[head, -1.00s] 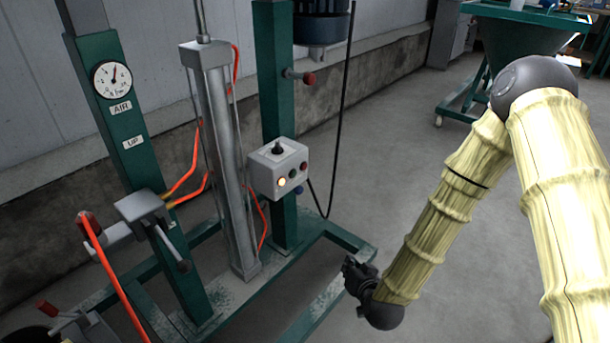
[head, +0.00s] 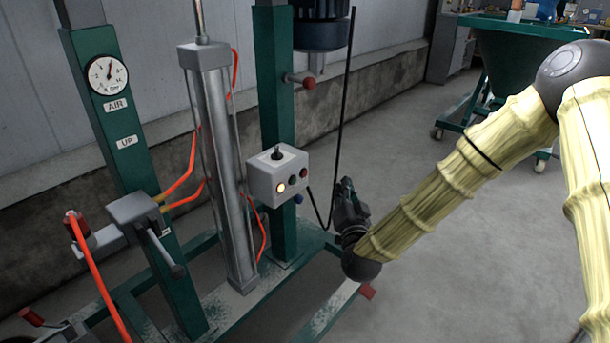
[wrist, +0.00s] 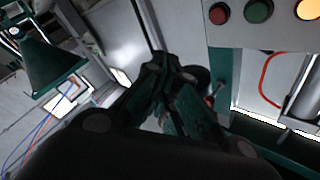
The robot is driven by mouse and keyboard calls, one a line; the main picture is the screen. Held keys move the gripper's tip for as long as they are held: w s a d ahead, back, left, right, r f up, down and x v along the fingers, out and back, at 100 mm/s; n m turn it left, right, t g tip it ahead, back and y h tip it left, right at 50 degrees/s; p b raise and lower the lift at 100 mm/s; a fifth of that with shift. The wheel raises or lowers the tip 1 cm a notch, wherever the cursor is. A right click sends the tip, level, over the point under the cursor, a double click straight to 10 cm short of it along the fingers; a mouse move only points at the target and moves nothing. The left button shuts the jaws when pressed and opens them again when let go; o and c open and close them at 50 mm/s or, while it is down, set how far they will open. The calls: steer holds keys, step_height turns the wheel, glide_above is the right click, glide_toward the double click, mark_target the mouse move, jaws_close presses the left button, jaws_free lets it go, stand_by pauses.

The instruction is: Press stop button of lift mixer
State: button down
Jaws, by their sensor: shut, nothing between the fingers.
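The lift mixer's grey control box (head: 266,176) is fixed to a green post (head: 272,110). It has a lit yellow-orange button (head: 281,188), a dark green button (head: 293,180), a red button (head: 303,173) and a black knob on top. A blue part (head: 298,198) sits below. In the wrist view the red button (wrist: 219,13), green button (wrist: 258,11) and lit button (wrist: 307,9) show at the upper right. My gripper (head: 346,184) is shut and empty, right of the box and apart from it; its fingertips (wrist: 165,68) also show in the wrist view.
A black cable (head: 342,120) hangs between the post and my gripper. The mixer's green base frame (head: 225,315) runs along the floor. A pressure gauge (head: 108,75) and orange hoses are at left. A green hopper (head: 525,60) stands at the back right.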

steer(key=w+a, duration=0.5)
steer(key=a, duration=0.2)
steer(key=shift+b, duration=0.4)
steer(key=shift+w+a, duration=0.15)
steer(key=shift+a, duration=0.05)
stand_by(1.4)
steer(key=shift+w+a, duration=0.15)
steer(key=shift+a, duration=0.05)
steer(key=shift+w+a, duration=0.25)
steer(key=shift+a, duration=0.1)
stand_by(1.0)
steer(key=shift+d, duration=0.1)
steer(key=shift+s+d+p, duration=0.35)
steer(key=shift+s+d, duration=0.15)
steer(key=shift+d, duration=0.1)
stand_by(0.4)
steer(key=shift+s+d+p, duration=0.2)
steer(key=shift+s+d, duration=0.55)
steer(key=shift+d, duration=0.25)
steer(key=shift+s+d+p, duration=0.2)
steer(key=shift+s+d, duration=0.5)
steer(key=shift+d, duration=0.3)
